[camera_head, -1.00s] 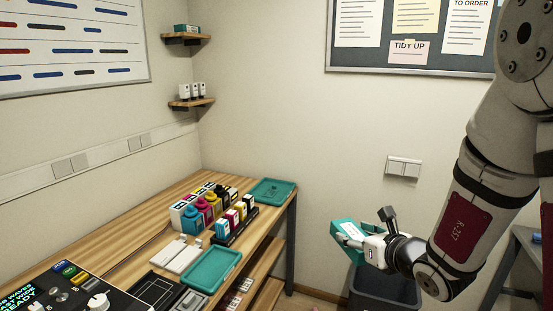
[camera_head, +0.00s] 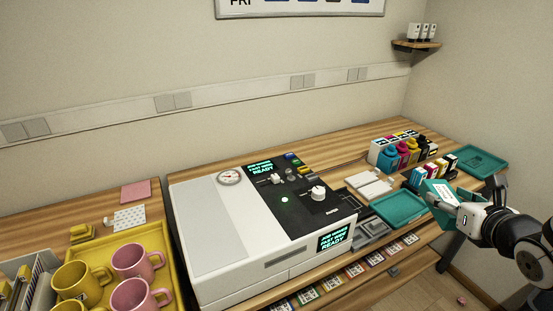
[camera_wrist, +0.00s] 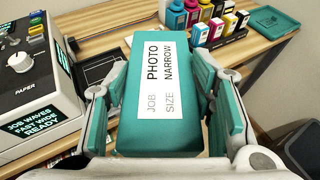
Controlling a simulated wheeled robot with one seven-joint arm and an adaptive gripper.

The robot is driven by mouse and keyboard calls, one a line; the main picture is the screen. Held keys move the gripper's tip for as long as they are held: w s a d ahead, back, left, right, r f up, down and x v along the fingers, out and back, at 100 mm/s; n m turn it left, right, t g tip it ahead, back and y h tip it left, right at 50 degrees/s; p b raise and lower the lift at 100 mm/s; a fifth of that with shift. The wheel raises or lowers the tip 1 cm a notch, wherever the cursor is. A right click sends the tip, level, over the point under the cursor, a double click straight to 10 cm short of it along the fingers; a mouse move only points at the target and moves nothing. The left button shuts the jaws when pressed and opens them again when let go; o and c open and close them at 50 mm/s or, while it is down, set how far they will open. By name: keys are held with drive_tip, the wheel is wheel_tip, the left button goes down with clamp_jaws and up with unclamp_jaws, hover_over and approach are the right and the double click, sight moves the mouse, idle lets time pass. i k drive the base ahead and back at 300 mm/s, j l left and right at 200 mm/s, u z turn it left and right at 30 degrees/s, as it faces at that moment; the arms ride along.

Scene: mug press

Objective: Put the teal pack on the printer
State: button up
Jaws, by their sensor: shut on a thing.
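The teal pack (camera_wrist: 185,100) has a white label reading JOB PHOTO, SIZE NARROW, and fills the middle of the wrist view. My gripper (camera_wrist: 160,115) is shut on it, one finger along each side. In the head view the pack (camera_head: 438,193) is held at the right, in front of the table's right part, by my gripper (camera_head: 455,203). The printer (camera_head: 225,235) is a large white box with a black control panel and READY screens, standing left of the pack. Its panel end also shows at the left of the wrist view (camera_wrist: 35,85). The printer's flat white top is clear.
Teal trays (camera_head: 398,209) (camera_head: 482,161), ink bottles (camera_head: 405,152) and cartridges (camera_head: 432,172) stand on the table right of the printer. A yellow tray (camera_head: 178,290) with pink and yellow mugs is left of it. A grey bin (camera_wrist: 302,150) is at the wrist view's right.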

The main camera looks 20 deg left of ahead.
sight(213, 242)
drive_tip(key=k+j+u, duration=0.1)
drive_tip(key=j+u, duration=1.35)
drive_tip(key=i+j, duration=0.1)
drive_tip(key=j, duration=0.35)
drive_tip(key=i+j, duration=0.1)
drive_tip(key=j, duration=0.3)
drive_tip(key=j+u, duration=0.1)
drive_tip(key=j, duration=0.35)
drive_tip(key=i, duration=0.05)
